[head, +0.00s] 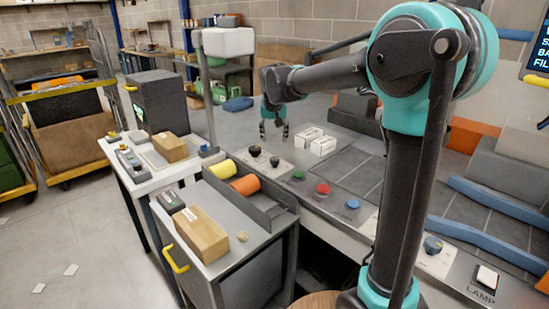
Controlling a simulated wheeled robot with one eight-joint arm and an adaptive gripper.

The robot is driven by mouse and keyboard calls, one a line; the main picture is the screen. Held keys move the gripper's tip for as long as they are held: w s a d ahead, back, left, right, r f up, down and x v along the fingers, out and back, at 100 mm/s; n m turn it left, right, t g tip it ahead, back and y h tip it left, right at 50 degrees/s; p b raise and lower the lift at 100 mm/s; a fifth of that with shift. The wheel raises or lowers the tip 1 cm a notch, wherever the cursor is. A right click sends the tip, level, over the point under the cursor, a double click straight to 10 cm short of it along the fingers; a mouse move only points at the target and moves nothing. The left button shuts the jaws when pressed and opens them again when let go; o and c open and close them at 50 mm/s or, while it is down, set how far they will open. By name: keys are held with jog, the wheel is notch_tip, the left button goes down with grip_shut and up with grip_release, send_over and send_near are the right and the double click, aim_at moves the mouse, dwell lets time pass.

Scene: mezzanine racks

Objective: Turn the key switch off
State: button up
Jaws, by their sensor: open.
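A dark blue-grey rotary knob (433,245) sits on a pale plate at the right of the bench; it may be the key switch, but I cannot tell its setting. A white square lamp (487,277), with "LAMP" lettered below it, is to its right. Two black knobs, one at the back (255,150) and one nearer (275,162), stand on a pale plate further left. My gripper (275,133) points down, open and empty, behind these black knobs and far from the blue-grey knob. Its exact height above the bench is unclear.
Green (298,176), red (323,189) and blue (352,204) buttons line the bench front. White boxes (322,146) stand near my gripper. A grey tray (272,216) holds yellow and orange rolls. My arm's upright link hides part of the bench. A blue rail (497,199) crosses at right.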

aim_at(275, 159)
jog(key=x, duration=1.3)
jog(key=shift+d+f, duration=0.1)
jog(key=shift+c, duration=0.6)
jog(key=c, duration=1)
